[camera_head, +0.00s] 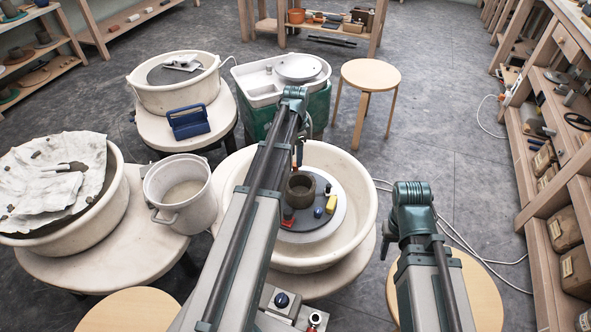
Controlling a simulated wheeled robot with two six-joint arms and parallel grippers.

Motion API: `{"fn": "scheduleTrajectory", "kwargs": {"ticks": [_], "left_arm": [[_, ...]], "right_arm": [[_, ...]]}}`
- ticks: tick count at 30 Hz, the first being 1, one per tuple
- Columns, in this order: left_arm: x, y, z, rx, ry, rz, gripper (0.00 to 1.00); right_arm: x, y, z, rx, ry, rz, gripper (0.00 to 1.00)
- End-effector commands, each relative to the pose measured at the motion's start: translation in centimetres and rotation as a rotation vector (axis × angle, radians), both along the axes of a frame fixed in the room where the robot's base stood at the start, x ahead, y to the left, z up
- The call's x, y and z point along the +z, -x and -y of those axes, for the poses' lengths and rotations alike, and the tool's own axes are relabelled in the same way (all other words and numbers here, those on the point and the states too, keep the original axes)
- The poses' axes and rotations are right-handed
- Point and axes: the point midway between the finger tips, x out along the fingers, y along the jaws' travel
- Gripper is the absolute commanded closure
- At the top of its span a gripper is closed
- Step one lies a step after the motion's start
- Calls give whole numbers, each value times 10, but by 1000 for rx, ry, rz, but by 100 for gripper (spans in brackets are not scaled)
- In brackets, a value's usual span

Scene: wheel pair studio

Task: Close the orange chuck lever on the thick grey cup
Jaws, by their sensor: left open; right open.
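The thick grey cup (301,186) stands upright on the round wheel head (307,233) of the middle pottery wheel. Small coloured chuck parts surround it: a yellow one (331,204), a blue one (318,213) and a red one (288,212). My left gripper (298,156) hangs just behind the cup, partly hidden by my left arm, open. My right gripper (385,247) is right of the basin, open, small and mostly hidden by its arm.
A cream splash basin (363,171) surrounds the wheel head. A white bucket (181,191) and a cloth-covered wheel (55,180) stand at the left. Behind are another wheel with a blue caddy (188,121), a sink (283,77) and a stool (370,74). Open floor lies right.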

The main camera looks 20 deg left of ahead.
Motion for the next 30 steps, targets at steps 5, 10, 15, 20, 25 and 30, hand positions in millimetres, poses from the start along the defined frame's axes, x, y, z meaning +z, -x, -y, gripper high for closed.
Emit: {"fn": "scheduleTrajectory", "kwargs": {"ticks": [5,10,15,20,25,30], "left_arm": [[-29,0,0,0,0,0,40],[-35,0,0,0,0,0,40],[-34,0,0,0,0,0,40],[-34,0,0,0,0,0,53],[-34,0,0,0,0,0,83],[-34,0,0,0,0,0,100]], "right_arm": [[-29,0,0,0,0,0,50],[-35,0,0,0,0,0,50],[-34,0,0,0,0,0,50],[-34,0,0,0,0,0,50],[-34,0,0,0,0,0,50],[-34,0,0,0,0,0,50]]}}
